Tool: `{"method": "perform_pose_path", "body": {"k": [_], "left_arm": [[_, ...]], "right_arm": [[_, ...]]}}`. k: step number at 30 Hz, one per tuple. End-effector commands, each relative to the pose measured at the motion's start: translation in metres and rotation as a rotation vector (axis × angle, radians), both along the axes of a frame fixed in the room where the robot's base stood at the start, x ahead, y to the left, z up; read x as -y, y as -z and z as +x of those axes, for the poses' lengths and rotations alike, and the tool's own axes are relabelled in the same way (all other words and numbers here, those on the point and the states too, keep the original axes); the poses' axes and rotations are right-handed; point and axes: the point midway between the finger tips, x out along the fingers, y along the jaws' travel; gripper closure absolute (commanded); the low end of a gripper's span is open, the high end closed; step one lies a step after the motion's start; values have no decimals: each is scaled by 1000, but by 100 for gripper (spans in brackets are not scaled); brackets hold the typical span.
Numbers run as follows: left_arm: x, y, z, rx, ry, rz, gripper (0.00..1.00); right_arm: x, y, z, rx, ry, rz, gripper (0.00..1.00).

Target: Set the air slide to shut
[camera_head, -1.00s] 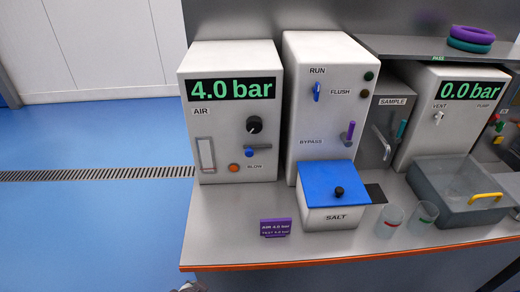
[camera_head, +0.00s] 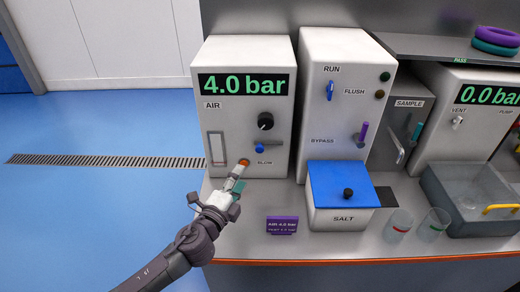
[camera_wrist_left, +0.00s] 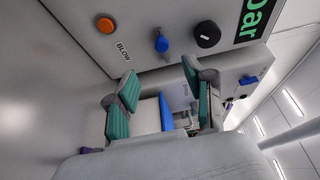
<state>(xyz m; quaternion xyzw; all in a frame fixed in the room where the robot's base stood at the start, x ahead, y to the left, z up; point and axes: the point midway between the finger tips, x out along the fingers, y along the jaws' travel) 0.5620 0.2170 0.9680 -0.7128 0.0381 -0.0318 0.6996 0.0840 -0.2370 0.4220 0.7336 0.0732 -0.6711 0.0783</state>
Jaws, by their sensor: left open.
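The air unit (camera_head: 248,55) is a white box with a green 4.0 bar display. Its air slide is a blue knob (camera_head: 259,149) at the left part of a short horizontal grey slot, below a black dial (camera_head: 265,121). In the left wrist view the blue slide knob (camera_wrist_left: 161,44) shows beyond the fingers, apart from them. My left gripper (camera_head: 237,180) is open and empty, in front of the lower part of the air unit, below and left of the knob. Its green finger pads stand apart in the left wrist view (camera_wrist_left: 160,100). My right gripper is out of view.
An orange BLOW button (camera_head: 244,162) sits close to the left gripper; it also shows in the wrist view (camera_wrist_left: 105,25). A blue-lidded salt tub (camera_head: 340,218), a purple sign (camera_head: 281,225) and two cups stand to the right on the bench.

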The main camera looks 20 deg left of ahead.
Motion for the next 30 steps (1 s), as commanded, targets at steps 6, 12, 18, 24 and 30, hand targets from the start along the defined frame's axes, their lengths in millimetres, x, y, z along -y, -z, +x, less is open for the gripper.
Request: {"method": "perform_pose_path", "body": {"k": [6, 12, 18, 24, 30], "left_arm": [[4, -4, 22, 13, 16, 24, 47], [9, -4, 64, 11, 14, 20, 47], [14, -2, 104, 10, 13, 19, 47], [16, -1, 130, 10, 13, 19, 47], [18, -1, 138, 9, 14, 19, 47]], "right_arm": [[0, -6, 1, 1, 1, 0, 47], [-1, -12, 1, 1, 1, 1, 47], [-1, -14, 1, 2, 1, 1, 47], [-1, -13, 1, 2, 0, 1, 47], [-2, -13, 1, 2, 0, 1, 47]]}}
